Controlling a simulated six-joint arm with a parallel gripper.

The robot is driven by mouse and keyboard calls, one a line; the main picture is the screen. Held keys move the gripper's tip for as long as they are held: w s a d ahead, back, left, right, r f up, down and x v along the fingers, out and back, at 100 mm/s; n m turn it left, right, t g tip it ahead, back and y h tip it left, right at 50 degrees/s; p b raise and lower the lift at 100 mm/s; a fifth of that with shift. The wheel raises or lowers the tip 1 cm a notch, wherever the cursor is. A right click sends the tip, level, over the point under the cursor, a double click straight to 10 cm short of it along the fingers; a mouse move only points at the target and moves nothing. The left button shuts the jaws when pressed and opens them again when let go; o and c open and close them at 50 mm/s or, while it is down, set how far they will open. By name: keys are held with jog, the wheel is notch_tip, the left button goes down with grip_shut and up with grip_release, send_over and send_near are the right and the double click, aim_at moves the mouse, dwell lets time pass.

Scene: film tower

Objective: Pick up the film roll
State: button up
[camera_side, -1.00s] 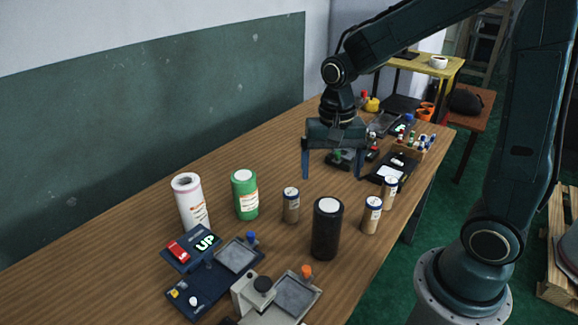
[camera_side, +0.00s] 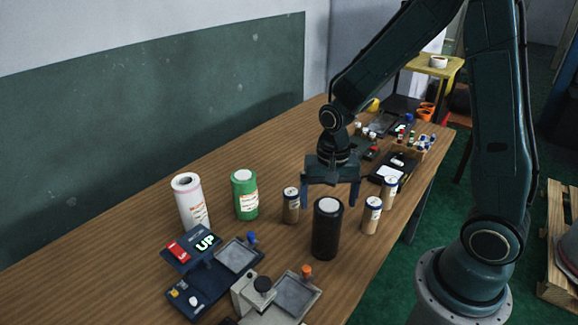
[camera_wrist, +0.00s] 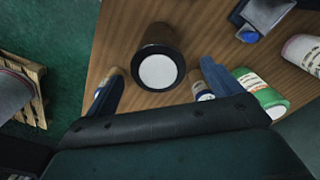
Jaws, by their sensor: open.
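Several upright rolls and cylinders stand on the table, and I cannot tell for certain which is the film roll. A black cylinder with a white top (camera_side: 326,235) stands nearest my gripper (camera_side: 330,196). A white roll (camera_side: 191,203) and a green cylinder (camera_side: 245,200) stand to the left. My gripper is open and empty, pointing down just behind the black cylinder in the side view. In the wrist view, the black cylinder (camera_wrist: 160,48) lies ahead, between the lines of the two fingers, untouched as far as I can see.
Small brown cylinders stand close by at left (camera_side: 291,206) and right (camera_side: 371,215). Dark gadgets (camera_side: 392,168) lie farther back. Bare tabletop runs along the wall.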

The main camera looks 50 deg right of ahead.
jog(key=shift+f, duration=0.15)
jog(key=shift+d+f, duration=0.1)
jog(key=shift+f, duration=2.35)
jog(key=c, duration=1.8)
jog(key=shift+r, duration=0.15)
jog(key=shift+c, duration=0.2)
notch_tip(320, 180, up, 20)
